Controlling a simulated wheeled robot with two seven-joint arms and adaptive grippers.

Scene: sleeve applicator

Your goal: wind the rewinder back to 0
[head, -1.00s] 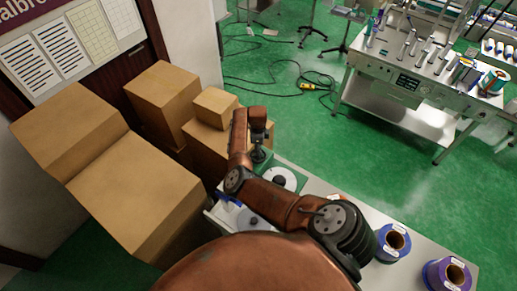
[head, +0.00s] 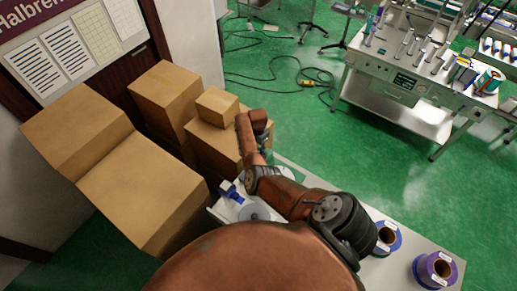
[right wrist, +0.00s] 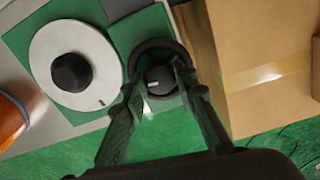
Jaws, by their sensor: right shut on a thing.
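The rewinder is a green plate holding a white disc (right wrist: 72,65) with a black hub and a small dark mark near its lower right edge. Beside the disc is a black round knob (right wrist: 162,76) with a short white pointer line. My right gripper (right wrist: 158,86) has its two fingers on either side of this knob and is shut on it. In the head view my right arm hides most of the rewinder; a bit of its green plate (head: 292,169) shows behind the arm. My left gripper is not in view.
Cardboard boxes (head: 140,190) stand at the left, close beside the bench. A blue-and-white device (head: 232,191) is left of my arm. A blue roll (head: 388,240) and a purple roll (head: 435,270) stand on the bench at right. Green floor lies beyond.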

